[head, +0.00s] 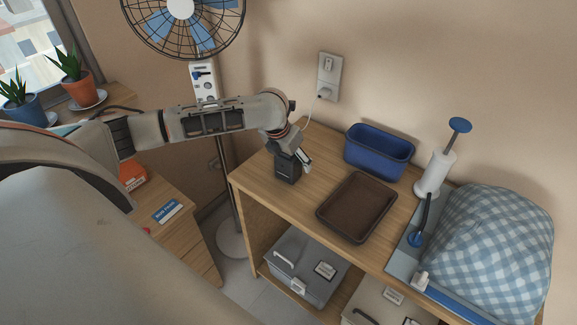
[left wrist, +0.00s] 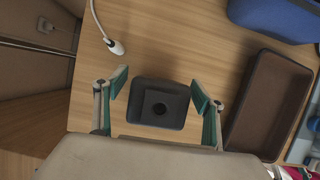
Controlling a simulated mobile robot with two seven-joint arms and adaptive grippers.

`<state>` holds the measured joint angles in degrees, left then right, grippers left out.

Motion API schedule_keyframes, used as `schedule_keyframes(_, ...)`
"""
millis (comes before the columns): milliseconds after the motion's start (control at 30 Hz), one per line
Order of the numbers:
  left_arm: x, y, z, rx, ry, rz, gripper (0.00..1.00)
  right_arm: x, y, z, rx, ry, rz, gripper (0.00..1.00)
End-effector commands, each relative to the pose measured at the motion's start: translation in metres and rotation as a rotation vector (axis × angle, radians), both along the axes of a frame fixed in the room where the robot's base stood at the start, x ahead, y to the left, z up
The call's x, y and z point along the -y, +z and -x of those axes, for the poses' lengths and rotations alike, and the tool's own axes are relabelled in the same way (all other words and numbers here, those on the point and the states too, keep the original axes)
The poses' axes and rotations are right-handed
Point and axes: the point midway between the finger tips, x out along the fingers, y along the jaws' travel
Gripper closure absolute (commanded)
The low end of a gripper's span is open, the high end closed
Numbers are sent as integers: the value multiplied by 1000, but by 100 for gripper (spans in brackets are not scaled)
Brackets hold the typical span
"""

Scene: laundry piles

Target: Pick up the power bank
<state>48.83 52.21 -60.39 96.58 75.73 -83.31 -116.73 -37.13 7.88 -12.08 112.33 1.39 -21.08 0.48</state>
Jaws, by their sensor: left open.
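A dark, block-shaped thing, which I take to be the power bank (left wrist: 145,115), stands on the wooden table top. It has a smaller dark square on its upper face. In the head view the power bank (head: 287,172) is near the table's left corner, partly covered by my left gripper (head: 296,157). In the left wrist view my left gripper (left wrist: 160,87) is open, one finger on each side of the power bank, with gaps showing between. Whether the fingertips are down at its height I cannot tell. My right gripper is in neither view.
A white cable plug (left wrist: 116,47) lies near the power bank. A brown tray (head: 338,232) and a blue bin (head: 380,158) are to the right. A fan (head: 183,30) stands behind my left arm.

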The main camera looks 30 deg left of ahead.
Motion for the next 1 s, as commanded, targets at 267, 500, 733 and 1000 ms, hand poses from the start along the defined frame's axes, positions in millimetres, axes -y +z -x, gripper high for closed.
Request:
schedule_keyframes(267,0,0,0,0,0,0,67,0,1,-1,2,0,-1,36)
schedule_keyframes(500,0,1,0,1,1,0,80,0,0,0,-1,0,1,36)
schedule_keyframes(733,0,7,-1,2,1,1,80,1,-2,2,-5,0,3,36)
schedule_keyframes(1000,0,44,-2,6,1,1,80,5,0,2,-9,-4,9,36)
